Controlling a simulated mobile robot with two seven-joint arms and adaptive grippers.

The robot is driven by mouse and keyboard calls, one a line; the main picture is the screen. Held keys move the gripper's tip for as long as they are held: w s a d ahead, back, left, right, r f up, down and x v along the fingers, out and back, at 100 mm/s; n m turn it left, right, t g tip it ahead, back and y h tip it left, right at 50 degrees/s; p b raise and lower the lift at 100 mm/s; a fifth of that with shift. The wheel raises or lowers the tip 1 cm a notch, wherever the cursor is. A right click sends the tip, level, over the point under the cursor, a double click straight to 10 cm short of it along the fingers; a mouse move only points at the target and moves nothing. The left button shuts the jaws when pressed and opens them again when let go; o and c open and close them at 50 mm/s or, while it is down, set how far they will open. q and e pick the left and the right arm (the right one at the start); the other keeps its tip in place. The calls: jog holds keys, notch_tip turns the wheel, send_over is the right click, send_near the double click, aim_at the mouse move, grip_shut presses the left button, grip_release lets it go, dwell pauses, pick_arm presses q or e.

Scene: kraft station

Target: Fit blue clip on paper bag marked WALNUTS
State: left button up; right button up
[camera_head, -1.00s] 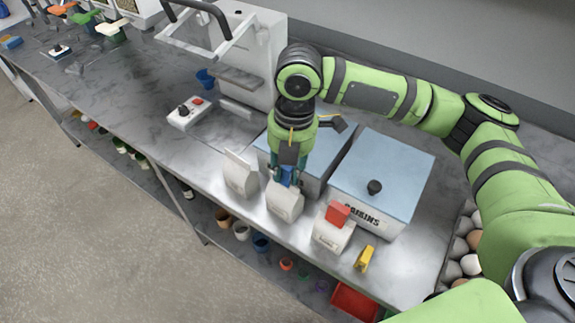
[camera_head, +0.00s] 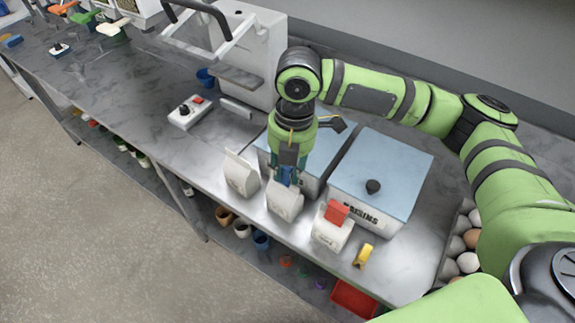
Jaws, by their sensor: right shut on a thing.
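Three white paper bags stand in a row along the front of the bench. The middle bag (camera_head: 284,201) is under my right gripper (camera_head: 288,182). That gripper points down and is shut on the blue clip (camera_head: 288,174), which sits at the bag's top edge. I cannot tell whether the clip grips the bag. The left bag (camera_head: 241,175) has no clip on it. The right bag (camera_head: 331,232) has a red clip (camera_head: 336,212) on top. The bags' print is too small to read, so I cannot tell which is marked WALNUTS. My left gripper is not in view.
A yellow clip (camera_head: 363,255) lies right of the bags. A blue-lidded bin marked RAISINS (camera_head: 385,180) stands behind, with another bin (camera_head: 325,158) beside it. A small switch box (camera_head: 190,114) lies to the left. Eggs (camera_head: 467,262) sit at the right edge.

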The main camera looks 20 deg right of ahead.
jog(key=shift+f, duration=0.2)
jog(key=shift+f, duration=0.4)
dwell(0.4)
jog(key=o, duration=1.9)
jog(key=shift+r, duration=0.1)
jog(key=shift+r+p, duration=1.4)
jog(key=shift+p, duration=0.75)
jog(key=shift+r, duration=0.1)
